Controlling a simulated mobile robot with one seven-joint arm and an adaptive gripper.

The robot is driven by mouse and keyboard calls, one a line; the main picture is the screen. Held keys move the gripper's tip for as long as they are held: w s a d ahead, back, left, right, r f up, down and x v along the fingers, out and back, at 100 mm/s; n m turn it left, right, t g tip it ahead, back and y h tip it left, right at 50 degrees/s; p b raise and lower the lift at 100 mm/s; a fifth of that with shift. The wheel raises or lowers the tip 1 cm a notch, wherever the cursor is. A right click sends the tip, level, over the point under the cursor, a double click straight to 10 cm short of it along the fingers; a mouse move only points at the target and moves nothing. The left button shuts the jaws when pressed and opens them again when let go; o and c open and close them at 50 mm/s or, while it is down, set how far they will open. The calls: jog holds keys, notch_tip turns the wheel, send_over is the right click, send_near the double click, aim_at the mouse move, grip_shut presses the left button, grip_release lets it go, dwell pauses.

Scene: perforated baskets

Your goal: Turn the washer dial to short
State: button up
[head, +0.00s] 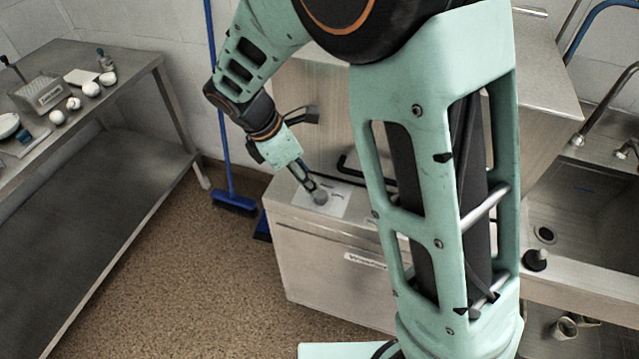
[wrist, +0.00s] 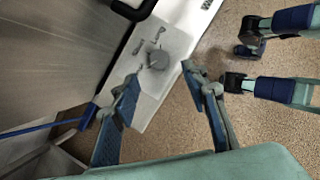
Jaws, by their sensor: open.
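The washer (head: 320,262) is a pale metal box with a label on its front. Its round grey dial (head: 319,198) sits on a white printed plate (head: 337,207) at the top left corner. In the wrist view the dial (wrist: 158,60) lies just beyond the fingertips, roughly centred between them, with small print beside it that I cannot read. My gripper (head: 311,187) reaches down to the dial from the upper left. In the wrist view my gripper (wrist: 159,78) is open, with one finger on each side and nothing held. I cannot tell whether a finger touches the dial.
A black handle (head: 345,165) stands on the washer's top, right of the plate. A blue broom (head: 234,202) leans at the wall to the left. A metal table (head: 150,62) with small items is at far left. A sink (head: 575,210) is at right. The floor between is clear.

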aim_at(321, 197)
jog(key=x, duration=0.8)
jog(key=shift+f, duration=0.1)
grip_shut()
jog(key=shift+m, duration=0.4)
jog(key=m+g, duration=0.1)
jog(key=m, duration=0.2)
jog(key=m+g, duration=0.1)
jog(key=m, duration=0.1)
jog(key=shift+w+a+m+g+p, duration=0.1)
jog(key=shift+w+m+g+p, duration=0.2)
jog(key=shift+p, duration=0.1)
jog(key=m+g, duration=0.1)
jog(key=m, duration=0.4)
jog(key=shift+g+y, duration=0.3)
jog(key=shift+g, duration=0.1)
jog(key=shift+m, duration=0.3)
